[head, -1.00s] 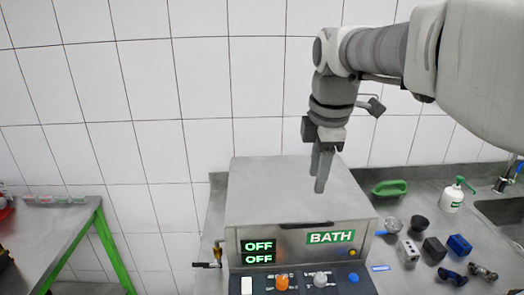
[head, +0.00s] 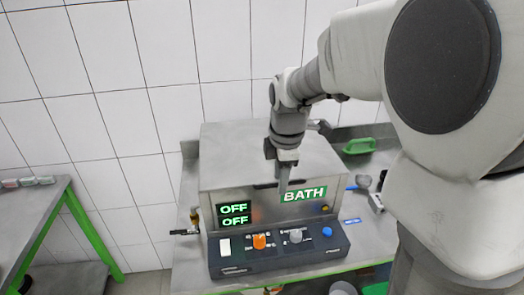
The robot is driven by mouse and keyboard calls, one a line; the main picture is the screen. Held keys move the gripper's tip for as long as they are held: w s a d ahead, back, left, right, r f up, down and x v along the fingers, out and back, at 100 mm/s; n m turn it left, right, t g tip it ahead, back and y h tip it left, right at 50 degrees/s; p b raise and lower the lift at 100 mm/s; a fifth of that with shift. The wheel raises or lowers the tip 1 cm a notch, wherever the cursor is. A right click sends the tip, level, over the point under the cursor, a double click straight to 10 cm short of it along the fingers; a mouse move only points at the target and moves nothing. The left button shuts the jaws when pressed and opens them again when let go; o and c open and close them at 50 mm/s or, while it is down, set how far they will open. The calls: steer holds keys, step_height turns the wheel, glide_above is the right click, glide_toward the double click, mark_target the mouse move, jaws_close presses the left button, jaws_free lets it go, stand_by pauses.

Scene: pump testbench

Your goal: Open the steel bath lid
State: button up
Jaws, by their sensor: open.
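The steel bath (head: 208,184) stands on the bench, with a green BATH label and two green displays reading OFF on its front. Its steel lid (head: 235,150) is flat and looks closed. A dark handle slot (head: 264,185) shows at the lid's front edge, left of the label. My gripper (head: 283,192) points down at the front of the bath, close to the handle slot and the label's left end. Its fingers are open and look empty. They overlap each other in this view, and I cannot tell whether they touch the lid.
A control panel (head: 288,257) with orange, grey and blue knobs juts out below the bath front. A tap (head: 193,220) sticks out at the bath's left. A green-handled object (head: 358,146) lies behind on the right. A green-framed table (head: 40,215) stands at the left.

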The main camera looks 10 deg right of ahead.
jaws_close()
stand_by(1.4)
